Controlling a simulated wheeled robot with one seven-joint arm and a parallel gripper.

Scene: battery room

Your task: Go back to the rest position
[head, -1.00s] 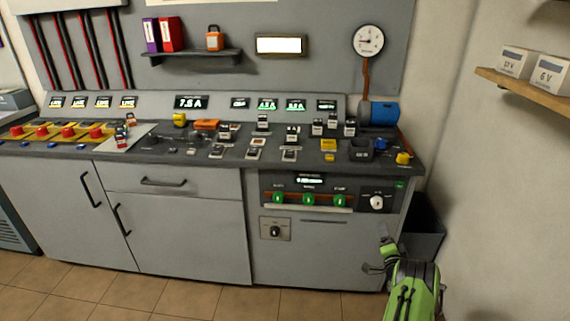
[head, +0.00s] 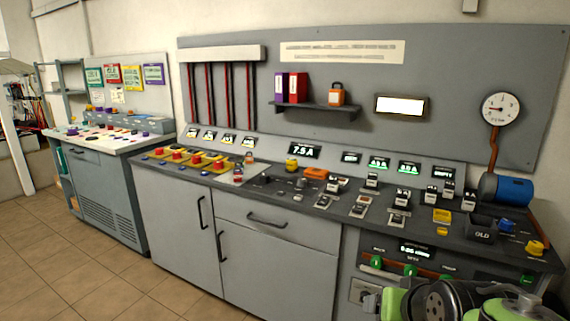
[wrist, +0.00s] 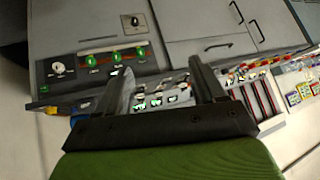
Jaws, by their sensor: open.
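My gripper (wrist: 160,72) shows in the wrist view with its two dark fingers spread apart and nothing between them. The grey console (wrist: 185,45) lies beyond the fingers and appears turned over in that view. In the head view my green and black arm is folded at the bottom right corner, in front of the right end of the console (head: 280,245). The fingers cannot be made out clearly there.
A second bench (head: 105,185) stands at the left. The tiled floor (head: 75,265) is clear in front of both. The console top carries small switches, a blue cylinder (head: 514,190) and a yellow knob (head: 536,247). A shelf (head: 315,109) holds binders and an orange padlock.

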